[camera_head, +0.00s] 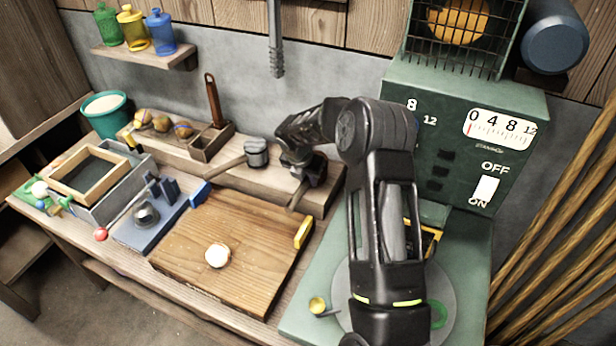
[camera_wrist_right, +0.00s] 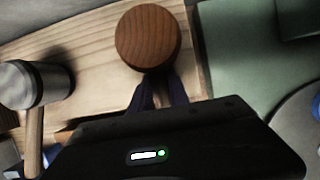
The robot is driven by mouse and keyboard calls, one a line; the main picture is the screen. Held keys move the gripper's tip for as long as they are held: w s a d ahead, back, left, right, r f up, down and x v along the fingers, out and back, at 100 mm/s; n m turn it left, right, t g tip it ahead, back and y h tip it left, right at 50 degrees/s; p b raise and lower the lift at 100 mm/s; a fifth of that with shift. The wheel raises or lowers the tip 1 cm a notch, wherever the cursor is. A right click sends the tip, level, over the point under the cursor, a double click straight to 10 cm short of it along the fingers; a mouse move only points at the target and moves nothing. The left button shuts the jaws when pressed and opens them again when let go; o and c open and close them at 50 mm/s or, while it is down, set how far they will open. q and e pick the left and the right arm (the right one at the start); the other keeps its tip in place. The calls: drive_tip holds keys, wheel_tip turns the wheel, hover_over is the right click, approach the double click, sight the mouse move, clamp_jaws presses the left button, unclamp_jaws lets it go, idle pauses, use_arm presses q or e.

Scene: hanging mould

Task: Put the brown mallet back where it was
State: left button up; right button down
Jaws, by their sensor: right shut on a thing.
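The brown mallet's round wooden head (camera_wrist_right: 148,38) shows in the right wrist view, just beyond my fingers. My right gripper (camera_wrist_right: 160,95) is shut on its handle, below the head. In the head view my right gripper (camera_head: 302,172) is over the right end of the raised wooden shelf (camera_head: 230,172). The mallet's head is hidden there by my gripper, and a bit of its handle (camera_head: 297,196) sticks out toward the front. I cannot tell whether the mallet touches the shelf. My left gripper is not in view.
A grey-headed mallet (camera_head: 256,150) lies left of my gripper on the shelf. A wooden board (camera_head: 215,225) with a white ball (camera_head: 218,255) is in front. A green machine (camera_head: 460,130) stands to the right, close to my arm. A small wooden box (camera_head: 208,145) stands further left.

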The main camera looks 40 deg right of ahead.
sight(302, 187)
drive_tip(key=shift+r, duration=0.1)
drive_tip(key=c, duration=1.3)
unclamp_jaws()
drive_tip(key=shift+o, duration=0.2)
drive_tip(key=b+v, duration=0.1)
drive_tip(key=v, duration=1.1)
